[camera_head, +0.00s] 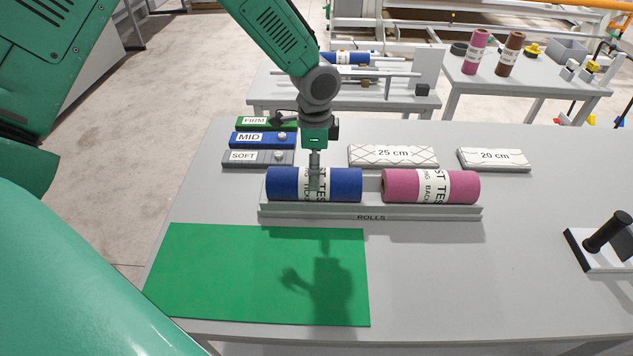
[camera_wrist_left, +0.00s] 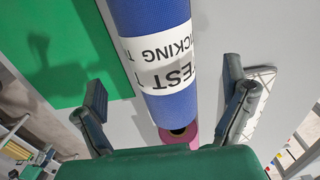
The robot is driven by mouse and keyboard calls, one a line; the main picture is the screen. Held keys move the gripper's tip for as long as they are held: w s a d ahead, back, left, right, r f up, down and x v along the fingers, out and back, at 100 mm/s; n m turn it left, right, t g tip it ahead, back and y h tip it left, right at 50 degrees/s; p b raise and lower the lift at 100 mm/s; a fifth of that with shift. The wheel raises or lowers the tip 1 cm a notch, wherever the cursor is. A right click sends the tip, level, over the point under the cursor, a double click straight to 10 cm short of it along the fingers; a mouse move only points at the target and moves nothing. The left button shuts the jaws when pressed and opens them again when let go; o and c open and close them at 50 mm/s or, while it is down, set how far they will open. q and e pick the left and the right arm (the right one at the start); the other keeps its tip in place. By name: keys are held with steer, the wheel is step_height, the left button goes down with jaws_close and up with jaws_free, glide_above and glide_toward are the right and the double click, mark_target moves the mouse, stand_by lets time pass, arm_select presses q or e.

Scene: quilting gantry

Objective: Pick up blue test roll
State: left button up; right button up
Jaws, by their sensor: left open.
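The blue test roll (camera_head: 341,184) with a white printed band lies on its side in the left part of the grey tray marked ROLLS (camera_head: 420,212). My left gripper (camera_head: 315,182) points down over the roll's middle, in front of its band. In the left wrist view the blue roll (camera_wrist_left: 152,20) runs between the spread fingers of my left gripper (camera_wrist_left: 165,88), which are open with clear gaps on both sides. I cannot tell how far the fingertips are above or beside the roll. My right gripper is out of view.
A pink roll (camera_head: 400,185) lies in the tray's right part. A green mat (camera_head: 230,275) is in front. FIRM, MID (camera_head: 250,139) and SOFT blocks and two white pads (camera_head: 392,156) lie behind. A black-handled tool (camera_head: 605,235) stands at right. The front right table is clear.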

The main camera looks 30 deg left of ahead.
arm_select(q)
steer(key=shift+s+f, duration=0.1)
steer(key=shift+f, duration=0.4)
steer(key=f, duration=0.2)
steer(key=f+p, duration=0.1)
steer(key=f, duration=0.1)
steer(key=shift+w+a+f, duration=0.2)
steer(key=shift+f, duration=0.1)
